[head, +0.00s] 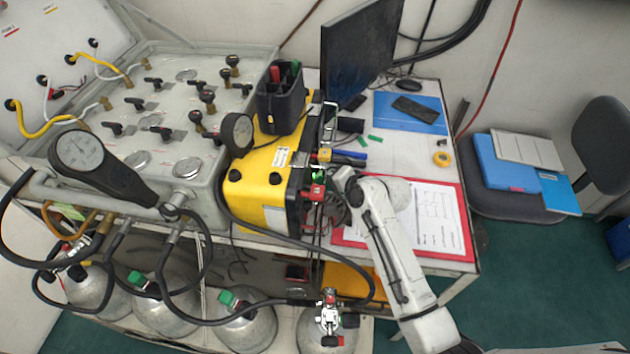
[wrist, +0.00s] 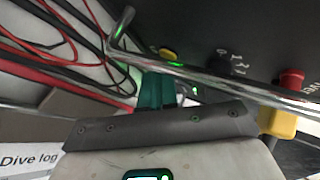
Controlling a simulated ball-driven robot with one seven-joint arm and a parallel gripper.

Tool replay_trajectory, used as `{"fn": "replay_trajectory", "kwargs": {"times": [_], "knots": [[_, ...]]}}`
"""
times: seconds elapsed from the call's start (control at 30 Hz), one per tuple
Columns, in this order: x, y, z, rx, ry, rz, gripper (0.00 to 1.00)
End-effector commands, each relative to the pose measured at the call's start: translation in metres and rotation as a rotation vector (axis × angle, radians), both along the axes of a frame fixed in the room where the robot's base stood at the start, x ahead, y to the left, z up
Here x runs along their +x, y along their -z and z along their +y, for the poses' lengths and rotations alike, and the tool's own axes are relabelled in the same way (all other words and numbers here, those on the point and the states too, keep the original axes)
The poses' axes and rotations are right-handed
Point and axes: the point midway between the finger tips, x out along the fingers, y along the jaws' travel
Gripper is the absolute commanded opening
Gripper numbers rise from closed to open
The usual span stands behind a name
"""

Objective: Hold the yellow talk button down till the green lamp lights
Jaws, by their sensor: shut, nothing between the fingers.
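The yellow talk button (wrist: 168,54) shows on the dark panel face in the wrist view, just beyond my fingertips. My gripper (wrist: 157,76) is shut and empty, its teal fingers pointing at the panel beside the metal guard bar (wrist: 215,82). I cannot tell whether the tips touch the button. A small bright green spot (wrist: 195,90) shows right of the fingers, and green glints lie on the bar. I cannot tell whether the spot is the lamp itself. In the head view my gripper (head: 342,180) is at the right side of the yellow unit (head: 262,190), and the button is hidden.
A black knob (wrist: 218,62) and a red connector (wrist: 290,78) are right of the button. Red and black cables (wrist: 50,50) lie at left. A red-edged clipboard (head: 440,215) lies under my arm. A monitor (head: 358,50) stands behind. Gas cylinders (head: 245,325) are below.

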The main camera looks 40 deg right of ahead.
Motion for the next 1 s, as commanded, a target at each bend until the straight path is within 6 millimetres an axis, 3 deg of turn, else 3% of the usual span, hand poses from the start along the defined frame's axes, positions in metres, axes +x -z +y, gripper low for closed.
{"fn": "replay_trajectory", "kwargs": {"times": [1.0], "knots": [[-0.013,0.0,-0.01,0.0,0.0,0.0,0.0]]}}
